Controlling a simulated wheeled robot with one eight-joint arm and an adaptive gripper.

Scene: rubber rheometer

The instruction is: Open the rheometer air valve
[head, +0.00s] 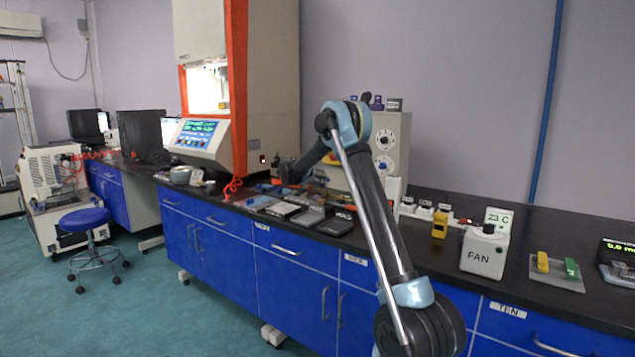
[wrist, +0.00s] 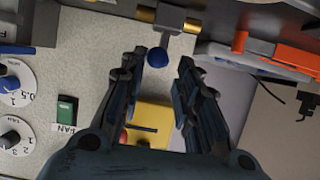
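In the wrist view, a small valve (wrist: 167,17) has a grey metal body, brass fittings and a short stem ending in a blue ball knob (wrist: 157,60). I take it for the air valve. My gripper (wrist: 160,72) is open, its two dark fingers on either side of the knob's line. The knob lies near the fingertips; I cannot tell whether they touch it. In the head view my gripper (head: 290,171) is beside the cream and orange rheometer (head: 270,80), left of a cream box with dials (head: 391,150). The valve cannot be made out there.
A yellow panel (wrist: 152,118) with a red part shows between my fingers. Dials (wrist: 14,84) and a green switch (wrist: 67,112) are at left; an orange part (wrist: 280,55) is at right. Tools and dark blocks (head: 335,226) lie on the black bench.

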